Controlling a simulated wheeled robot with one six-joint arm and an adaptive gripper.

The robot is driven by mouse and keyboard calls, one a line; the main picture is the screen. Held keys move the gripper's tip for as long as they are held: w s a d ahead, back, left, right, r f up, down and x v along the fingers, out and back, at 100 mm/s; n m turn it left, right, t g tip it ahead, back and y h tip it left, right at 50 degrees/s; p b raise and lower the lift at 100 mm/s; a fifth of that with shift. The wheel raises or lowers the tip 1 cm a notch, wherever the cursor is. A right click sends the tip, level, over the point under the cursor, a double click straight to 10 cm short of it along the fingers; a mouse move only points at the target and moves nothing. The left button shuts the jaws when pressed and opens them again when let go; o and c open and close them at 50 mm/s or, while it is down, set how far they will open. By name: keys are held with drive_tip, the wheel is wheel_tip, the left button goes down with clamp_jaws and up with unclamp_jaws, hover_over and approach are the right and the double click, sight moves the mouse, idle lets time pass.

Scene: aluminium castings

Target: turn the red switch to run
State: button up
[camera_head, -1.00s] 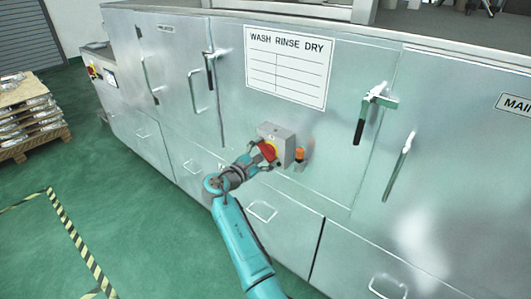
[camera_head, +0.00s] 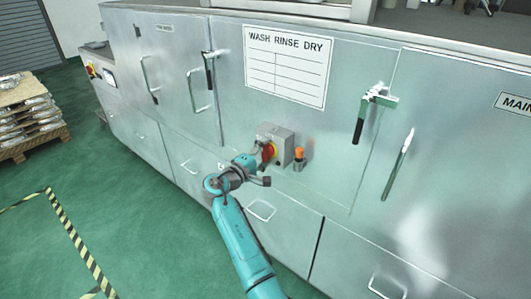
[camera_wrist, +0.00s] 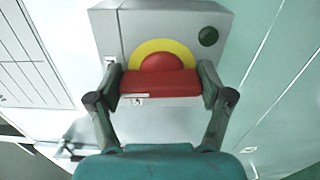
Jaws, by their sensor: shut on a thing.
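The red switch (camera_wrist: 160,84) is a red handle on a yellow disc, on the front of a grey box (camera_head: 284,139). In the head view the switch (camera_head: 268,151) shows beside my gripper (camera_head: 262,163). In the wrist view my gripper (camera_wrist: 160,88) has one finger at each end of the red handle and is shut on it. The handle lies across the wrist picture, level between the fingers. A small label sits below the handle in the wrist view; its text is too small to read.
The box is fixed to a large metal cabinet with a "WASH RINSE DRY" sign (camera_head: 286,66). An orange-topped part (camera_head: 299,154) sits right of the box. A dark round button (camera_wrist: 208,36) is on the box. Door handles (camera_head: 398,166) stick out.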

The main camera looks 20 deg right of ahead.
drive_tip(key=shift+f+m, duration=0.1)
drive_tip(key=shift+m, duration=0.4)
drive_tip(key=o, duration=1.1)
drive_tip(key=v, duration=1.2)
